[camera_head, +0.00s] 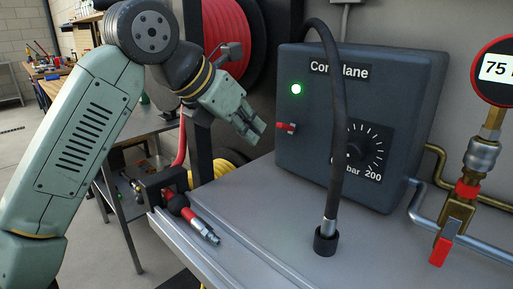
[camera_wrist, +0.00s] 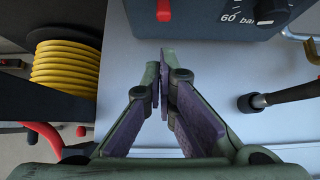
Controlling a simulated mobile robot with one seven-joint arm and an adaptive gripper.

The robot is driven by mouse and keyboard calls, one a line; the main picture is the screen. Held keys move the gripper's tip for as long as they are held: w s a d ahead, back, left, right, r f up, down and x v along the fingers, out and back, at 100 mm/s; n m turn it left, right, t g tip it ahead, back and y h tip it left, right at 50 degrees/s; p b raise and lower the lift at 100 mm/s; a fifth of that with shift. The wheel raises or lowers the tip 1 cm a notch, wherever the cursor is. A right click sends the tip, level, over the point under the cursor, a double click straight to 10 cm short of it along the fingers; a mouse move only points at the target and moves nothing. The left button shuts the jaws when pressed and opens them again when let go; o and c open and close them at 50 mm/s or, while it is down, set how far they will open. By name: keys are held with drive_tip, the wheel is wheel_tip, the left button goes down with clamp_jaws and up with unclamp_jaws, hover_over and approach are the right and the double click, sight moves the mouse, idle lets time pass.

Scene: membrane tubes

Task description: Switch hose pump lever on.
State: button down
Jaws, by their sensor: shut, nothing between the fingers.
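The dark pump box (camera_head: 308,180) stands on the grey bench with a lit green lamp (camera_head: 296,89). A small red lever (camera_head: 287,127) sits on its front left, below the lamp, and points left. In the wrist view a red lever (camera_wrist: 163,10) hangs from the box at the top edge, partly cut off. My gripper (camera_head: 254,134) is shut and empty, to the left of the lever and apart from it. In the wrist view my gripper's fingertips (camera_wrist: 162,62) are together below the lever in the picture.
A black hose (camera_head: 338,120) arches in front of the box to a fitting on the bench. A pressure dial (camera_head: 365,152) is on the box. Pipes with a red-handled valve (camera_head: 440,250) stand at the right. Hose reels and a red-handled spray tool (camera_head: 190,214) are at the left.

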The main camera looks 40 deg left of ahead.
drive_tip(key=shift+s+a+r, duration=0.1)
drive_tip(key=shift+s+r, duration=0.3)
drive_tip(key=shift+r, duration=0.45)
drive_tip(key=shift+s+a+r, duration=0.1)
drive_tip(key=shift+s+r, duration=0.3)
drive_tip(key=shift+r, duration=0.4)
drive_tip(key=shift+f, duration=0.1)
